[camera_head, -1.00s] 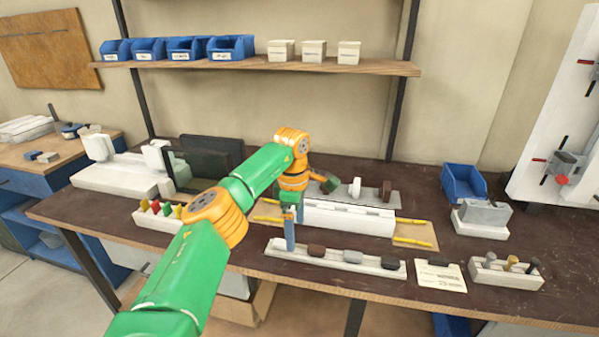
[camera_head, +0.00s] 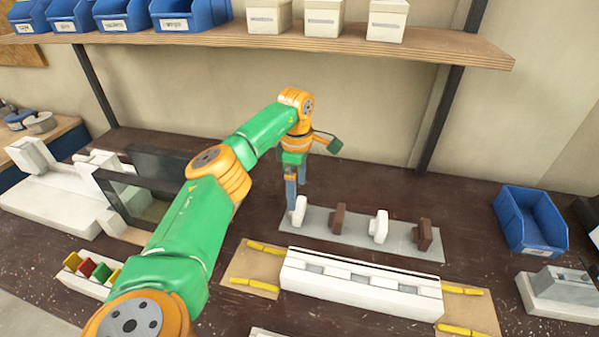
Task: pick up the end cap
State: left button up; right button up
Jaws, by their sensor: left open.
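Small upright pieces, which look like the end caps, stand in a row on a grey plate (camera_head: 340,228). From left to right they are a white piece (camera_head: 299,211), a brown piece (camera_head: 338,218), a white piece (camera_head: 379,226) and a brown piece (camera_head: 423,234). I cannot tell which one the task means. My left gripper (camera_head: 295,196) points down, open, at the plate's left end. Its blue-grey fingers are at the leftmost white piece and overlap it in the picture; I cannot tell whether they touch it. My right gripper is not in view.
A long white clamp bed (camera_head: 360,288) with yellow bars beside it lies in front of the plate. A blue bin (camera_head: 530,220) and a grey block on a white base (camera_head: 560,290) are at the right. A shelf (camera_head: 420,47) with boxes runs above.

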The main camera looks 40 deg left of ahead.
aim_at(299, 204)
pick_arm(q)
jog(key=shift+s+d+f+p, duration=0.3)
jog(key=shift+d+f+p, duration=0.1)
jog(key=shift+f, duration=0.2)
jog(key=shift+s+d+f+p, duration=0.3)
jog(key=shift+d+f, duration=0.05)
jog(key=shift+f, duration=0.2)
jog(key=f, duration=0.2)
jog(key=shift+w+a+f, duration=0.15)
jog(key=shift+w+f, duration=0.05)
jog(key=shift+f, duration=0.2)
jog(key=shift+w+a+f, duration=0.1)
jog(key=shift+f, duration=0.1)
jog(key=shift+r, duration=0.1)
jog(key=c, duration=0.9)
jog(key=shift+c, duration=1.4)
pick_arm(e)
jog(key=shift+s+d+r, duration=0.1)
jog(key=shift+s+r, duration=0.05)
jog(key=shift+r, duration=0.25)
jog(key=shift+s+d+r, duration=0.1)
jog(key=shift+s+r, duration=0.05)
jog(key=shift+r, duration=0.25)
pick_arm(q)
jog(key=shift+r, duration=0.1)
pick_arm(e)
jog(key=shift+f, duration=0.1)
